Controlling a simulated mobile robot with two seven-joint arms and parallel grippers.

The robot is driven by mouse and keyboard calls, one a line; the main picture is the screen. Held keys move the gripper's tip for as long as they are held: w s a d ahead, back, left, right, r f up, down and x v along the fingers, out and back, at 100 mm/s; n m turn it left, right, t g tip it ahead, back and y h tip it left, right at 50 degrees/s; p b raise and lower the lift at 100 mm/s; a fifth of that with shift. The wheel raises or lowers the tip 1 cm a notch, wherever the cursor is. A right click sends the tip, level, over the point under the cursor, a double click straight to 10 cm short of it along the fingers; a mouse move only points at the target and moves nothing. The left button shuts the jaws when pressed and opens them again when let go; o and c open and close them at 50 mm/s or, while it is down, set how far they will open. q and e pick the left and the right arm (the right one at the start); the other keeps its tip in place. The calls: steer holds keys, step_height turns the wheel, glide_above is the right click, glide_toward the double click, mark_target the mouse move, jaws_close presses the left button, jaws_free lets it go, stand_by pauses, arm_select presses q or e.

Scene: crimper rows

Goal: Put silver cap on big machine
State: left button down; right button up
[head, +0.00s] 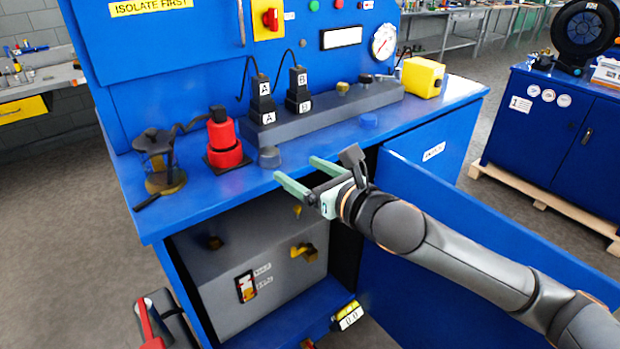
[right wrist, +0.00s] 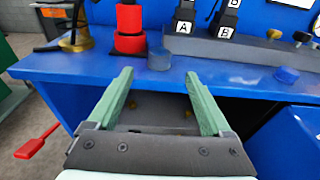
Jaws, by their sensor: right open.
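A small grey, silver-looking cap (head: 269,157) stands on the front edge of the blue worktop, beside a red bottle jack-like part. It also shows in the right wrist view (right wrist: 159,60), just beyond and between my fingertips. My right gripper (head: 295,168) is open and empty at the worktop's front edge, with its green fingers pointing toward the cap; I cannot tell whether they touch anything. The big blue machine (head: 200,75) has an upright panel, a worktop and a grey bar (head: 330,115) carrying black lettered plugs and small caps. My left gripper is not in view.
A red part (head: 222,145) and a dark and brass stand (head: 160,165) are left of the cap. A blue cap (head: 368,120) and yellow block (head: 423,77) lie to the right. The open blue door (head: 480,230) is beneath my right arm.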

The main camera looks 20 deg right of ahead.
steer(key=s+a+f+m+g, duration=0.1)
steer(key=s+f+m, duration=0.3)
steer(key=f+m, duration=0.65)
steer(key=s+a+f+m+g, duration=0.1)
steer(key=s+f+m+g, duration=0.15)
steer(key=f+m, duration=0.75)
steer(key=s+d+f+m+g+h, duration=0.2)
steer(key=s+d+f+m+h, duration=0.1)
steer(key=s+f+m, duration=1.4)
steer(key=s+d+f, duration=0.1)
steer(key=s, duration=0.1)
steer(key=shift+s+f, duration=0.3)
steer(key=shift+f, duration=0.05)
